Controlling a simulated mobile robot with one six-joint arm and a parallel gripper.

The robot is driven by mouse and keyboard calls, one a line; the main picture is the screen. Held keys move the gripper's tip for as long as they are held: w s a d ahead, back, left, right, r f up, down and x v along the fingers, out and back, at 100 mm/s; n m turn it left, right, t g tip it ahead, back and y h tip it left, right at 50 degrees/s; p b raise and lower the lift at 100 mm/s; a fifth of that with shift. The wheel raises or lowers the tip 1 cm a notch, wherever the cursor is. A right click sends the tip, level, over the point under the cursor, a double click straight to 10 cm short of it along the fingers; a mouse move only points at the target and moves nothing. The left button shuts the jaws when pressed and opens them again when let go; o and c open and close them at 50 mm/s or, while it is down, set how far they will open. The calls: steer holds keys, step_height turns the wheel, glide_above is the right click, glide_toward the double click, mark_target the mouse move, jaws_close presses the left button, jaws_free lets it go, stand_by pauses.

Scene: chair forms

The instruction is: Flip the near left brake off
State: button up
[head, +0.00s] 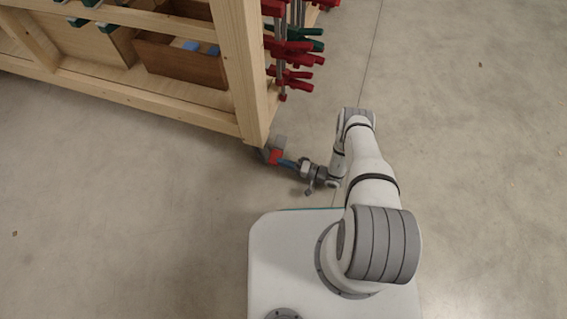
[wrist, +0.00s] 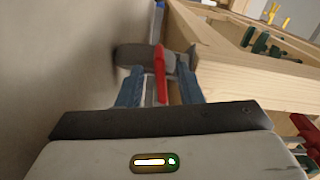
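The brake is a red lever (head: 274,156) on the grey caster (head: 279,141) under the near corner leg of the wooden bench (head: 252,100). In the wrist view the red lever (wrist: 160,72) stands upright in front of the grey wheel (wrist: 130,55). My gripper (head: 286,163) is low beside the caster, pointing at it from the right. In the wrist view its two blue fingers (wrist: 161,78) are apart, one on each side of the lever, with gaps showing. Whether a finger touches the lever is hard to tell. The caster's lower part is hidden.
Red clamps (head: 290,50) and a green one hang on the bench's right end, above and behind my gripper. A lower shelf holds a brown box (head: 180,62) with blue things in it. The concrete floor to the left and right is clear.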

steer(key=shift+w+a, duration=0.2)
steer(key=shift+a, duration=0.25)
steer(key=shift+c, duration=0.2)
